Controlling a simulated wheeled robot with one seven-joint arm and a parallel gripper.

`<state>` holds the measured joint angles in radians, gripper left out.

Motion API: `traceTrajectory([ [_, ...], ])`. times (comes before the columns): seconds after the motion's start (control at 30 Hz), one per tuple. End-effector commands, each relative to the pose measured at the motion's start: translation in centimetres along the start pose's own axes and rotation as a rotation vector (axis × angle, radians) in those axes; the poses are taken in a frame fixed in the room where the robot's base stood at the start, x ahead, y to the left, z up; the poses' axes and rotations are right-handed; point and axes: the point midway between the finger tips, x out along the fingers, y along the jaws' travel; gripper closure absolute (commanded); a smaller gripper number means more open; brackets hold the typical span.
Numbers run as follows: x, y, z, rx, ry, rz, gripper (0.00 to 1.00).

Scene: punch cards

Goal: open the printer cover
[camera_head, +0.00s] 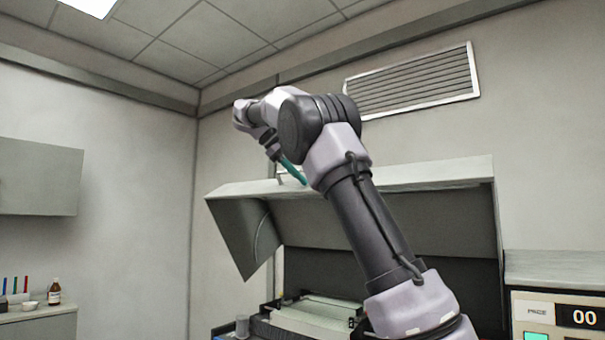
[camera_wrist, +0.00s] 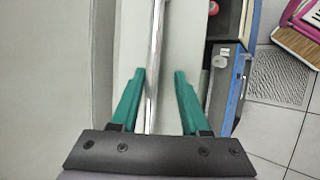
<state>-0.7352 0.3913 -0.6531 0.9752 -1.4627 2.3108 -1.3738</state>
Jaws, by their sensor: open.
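The printer cover (camera_head: 440,175) is a large grey hood. It stands raised and tilted above the printer body (camera_head: 320,312), with the inside exposed below it. My gripper (camera_head: 292,172) is at the cover's upper front edge, partly hidden by my arm. In the wrist view my gripper (camera_wrist: 160,75) has its two teal fingers apart. A shiny metal bar (camera_wrist: 155,45), which looks like the cover's handle, runs lengthwise between them, with gaps on both sides. Whether the bar lies at fingertip depth is not clear.
A machine with a "00" display (camera_head: 582,317) stands at the right. A wall cabinet (camera_head: 40,178) and a counter with a brown bottle (camera_head: 54,292) are at the left. In the wrist view, tiled floor (camera_wrist: 265,135) and a pink-edged object (camera_wrist: 300,35) show at the right.

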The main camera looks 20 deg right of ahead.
Motion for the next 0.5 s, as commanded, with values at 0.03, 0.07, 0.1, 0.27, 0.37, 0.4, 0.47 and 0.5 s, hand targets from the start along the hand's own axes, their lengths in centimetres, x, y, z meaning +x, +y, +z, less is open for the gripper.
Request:
traceTrajectory([
  [0.03,0.0,0.0,0.0,0.0,-0.001,0.0,0.53],
  [0.07,-0.1,0.0,0.0,0.0,-0.001,0.0,0.53],
  [0.1,-0.4,0.0,-0.1,-0.001,-0.002,0.001,0.53],
  [0.27,-2.5,-0.1,-0.1,0.003,0.001,0.003,0.53],
  [0.37,-4.0,0.0,-0.1,0.003,-0.001,0.003,0.53],
  [0.4,-4.7,0.0,-0.1,0.003,0.0,0.004,0.53],
  [0.47,-5.4,-0.1,-0.1,0.004,0.0,0.003,0.53],
  [0.5,-5.7,0.1,0.0,0.007,-0.005,0.001,0.53],
])
